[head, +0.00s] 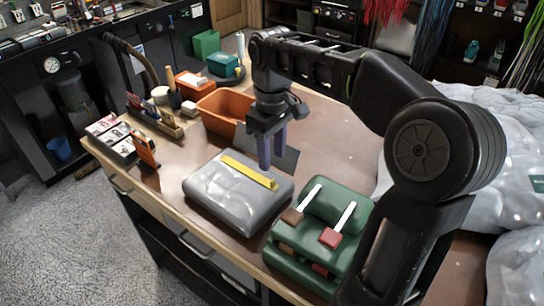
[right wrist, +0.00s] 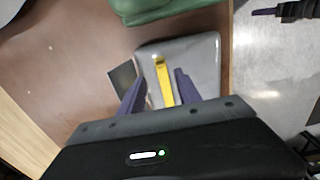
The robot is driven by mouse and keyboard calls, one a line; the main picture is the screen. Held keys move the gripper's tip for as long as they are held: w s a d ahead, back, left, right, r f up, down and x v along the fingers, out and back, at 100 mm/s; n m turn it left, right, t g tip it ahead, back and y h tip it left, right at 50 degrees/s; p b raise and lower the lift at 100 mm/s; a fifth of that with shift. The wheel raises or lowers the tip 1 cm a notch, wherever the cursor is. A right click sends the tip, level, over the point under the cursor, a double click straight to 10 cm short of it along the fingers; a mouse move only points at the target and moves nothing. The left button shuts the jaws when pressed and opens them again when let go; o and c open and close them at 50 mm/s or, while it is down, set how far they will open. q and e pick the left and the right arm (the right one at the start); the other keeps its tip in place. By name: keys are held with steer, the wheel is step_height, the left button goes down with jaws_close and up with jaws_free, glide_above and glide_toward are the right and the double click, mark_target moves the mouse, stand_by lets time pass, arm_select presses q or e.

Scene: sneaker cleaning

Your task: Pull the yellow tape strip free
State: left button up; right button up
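The yellow tape strip (head: 248,172) lies along the top of a grey, rounded, wrapped-looking bundle (head: 213,196) on the bench. In the right wrist view the strip (right wrist: 164,82) runs down the grey bundle (right wrist: 203,58), with a small dark mark near its far end.
A phone on a stand (head: 146,150) and small boxes are to the left. Clear wrapped bags (head: 515,125) fill the right side.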

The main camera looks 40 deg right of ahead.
mark_target(272, 185)
steer(key=shift+f, duration=3.9)
steer(key=shift+c, duration=0.2)
jaws_close()
